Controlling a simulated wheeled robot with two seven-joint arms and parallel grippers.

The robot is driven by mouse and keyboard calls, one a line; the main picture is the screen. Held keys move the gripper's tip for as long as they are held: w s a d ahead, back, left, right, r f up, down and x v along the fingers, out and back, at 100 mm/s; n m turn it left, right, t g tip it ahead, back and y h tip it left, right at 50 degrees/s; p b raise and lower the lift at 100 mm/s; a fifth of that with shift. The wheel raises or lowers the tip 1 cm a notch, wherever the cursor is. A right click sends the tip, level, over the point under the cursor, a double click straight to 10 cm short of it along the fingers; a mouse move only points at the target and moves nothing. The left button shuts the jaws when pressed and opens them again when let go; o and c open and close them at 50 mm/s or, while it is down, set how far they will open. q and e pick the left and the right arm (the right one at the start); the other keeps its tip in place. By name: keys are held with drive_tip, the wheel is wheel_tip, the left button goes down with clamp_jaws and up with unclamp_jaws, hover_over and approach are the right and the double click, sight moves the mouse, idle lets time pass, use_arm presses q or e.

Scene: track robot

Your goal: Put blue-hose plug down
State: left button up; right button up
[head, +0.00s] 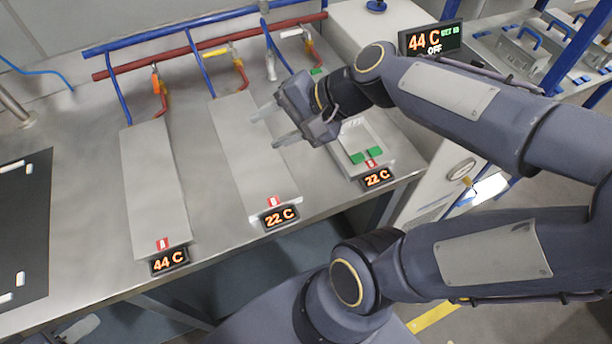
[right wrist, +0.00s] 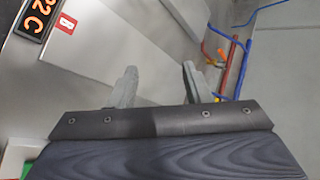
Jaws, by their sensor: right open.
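My right gripper (head: 266,129) reaches in from the right, above the middle plate (head: 258,165), with its fingers pointing left. It is open, with nothing between the fingers; they also show apart in the right wrist view (right wrist: 157,85). The blue hose (head: 275,50) of the right-hand station runs down from the blue rail and its lower end passes behind my gripper. A small grey fitting (head: 270,66) stands beside that hose. I cannot tell which part is the blue-hose plug, or whether it is hidden.
The left plate (head: 155,190) reads 44 C; the middle and right plates read 22 C. The right plate (head: 385,167) has green blocks (head: 366,156). Blue and red rails (head: 200,55) with hoses line the back. A black mat (head: 25,225) lies left. A display (head: 432,39) stands at back right.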

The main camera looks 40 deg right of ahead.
drive_tip(key=s+f+n+h, duration=0.1)
drive_tip(key=s+n, duration=0.2)
drive_tip(key=s+f+n+g+h, duration=0.1)
drive_tip(key=s+f+n, duration=0.1)
drive_tip(key=s+n, duration=0.1)
drive_tip(key=s+f+n+h, duration=0.1)
drive_tip(key=s+f+n, duration=0.1)
drive_tip(key=s+n, duration=0.2)
drive_tip(key=shift+a+f+n+g, duration=0.25)
drive_tip(key=shift+a+n+g, duration=0.05)
drive_tip(key=shift+a+g, duration=0.1)
drive_tip(key=shift+o, duration=0.6)
wheel_tip(320, 180, up, 5)
drive_tip(key=p, duration=0.4)
drive_tip(key=shift+f+p, duration=0.2)
drive_tip(key=shift+p, duration=0.1)
drive_tip(key=m+g+h+p, duration=0.2)
drive_tip(key=m+g+h, duration=0.1)
drive_tip(key=m+h, duration=0.45)
approach(270, 55)
wheel_tip(270, 55, down, 2)
drive_tip(key=shift+w+d+f+m, duration=0.3)
drive_tip(key=shift+w+d+m, duration=0.15)
drive_tip(key=shift+d, duration=0.15)
drive_tip(key=p+x, duration=0.2)
drive_tip(key=x, duration=0.5)
drive_tip(key=shift+w+f, duration=0.15)
drive_tip(key=shift+w, duration=0.05)
clamp_jaws()
